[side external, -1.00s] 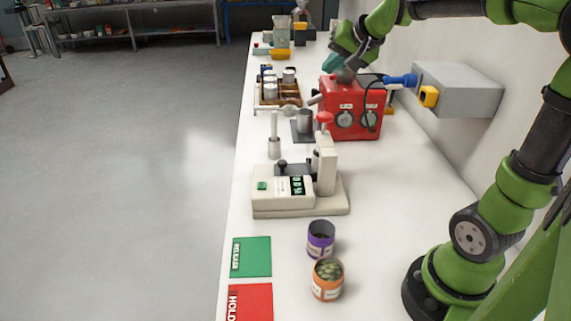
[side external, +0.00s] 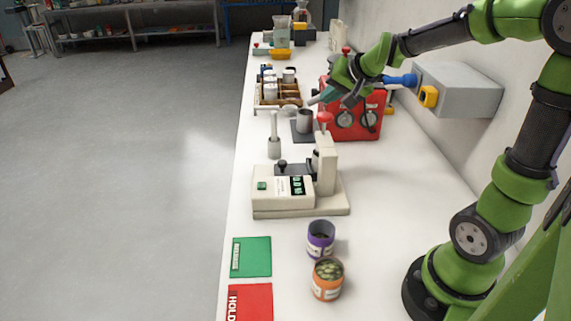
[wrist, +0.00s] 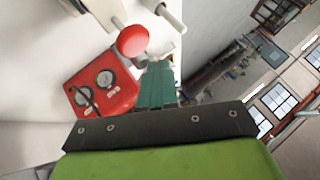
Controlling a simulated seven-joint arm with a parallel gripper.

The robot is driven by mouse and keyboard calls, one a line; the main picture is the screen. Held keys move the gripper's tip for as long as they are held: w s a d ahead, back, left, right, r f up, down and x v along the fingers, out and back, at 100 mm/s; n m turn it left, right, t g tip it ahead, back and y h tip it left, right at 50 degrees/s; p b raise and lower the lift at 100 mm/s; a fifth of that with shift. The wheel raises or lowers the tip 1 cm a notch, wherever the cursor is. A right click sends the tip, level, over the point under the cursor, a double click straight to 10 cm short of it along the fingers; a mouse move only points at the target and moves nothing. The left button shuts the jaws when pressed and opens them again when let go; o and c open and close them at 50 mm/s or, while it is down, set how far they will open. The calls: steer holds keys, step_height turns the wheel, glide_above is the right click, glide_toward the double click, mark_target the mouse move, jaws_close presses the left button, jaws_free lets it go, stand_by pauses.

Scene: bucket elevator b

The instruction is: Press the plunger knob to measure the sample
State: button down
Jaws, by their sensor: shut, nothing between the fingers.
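The beige measuring device (side external: 283,190) with a small display stands mid-bench in the side external view. Its upright column (side external: 326,165) carries a red plunger knob (side external: 325,117) on top. My gripper (side external: 324,95), with teal fingers, is behind and above that knob, in front of the red box with gauges (side external: 352,125). It is shut and empty, apart from the device. In the wrist view the closed fingers (wrist: 157,85) show beside a red round knob (wrist: 133,41); I cannot tell which knob this is.
A grey metal cup (side external: 304,121) and a wooden tray (side external: 268,102) stand behind the device. A purple jar (side external: 320,240) and an orange jar (side external: 327,280) stand in front. Green (side external: 251,257) and red (side external: 250,302) mats lie at the left edge. A grey wall box (side external: 455,90) juts out right.

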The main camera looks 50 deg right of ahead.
mark_target(326, 115)
steer(key=shift+f, duration=0.65)
stand_by(1.6)
steer(key=shift+f, duration=0.4)
steer(key=shift+f, duration=1.55)
stand_by(1.1)
steer(key=shift+r, duration=2)
steer(key=shift+r, duration=2.5)
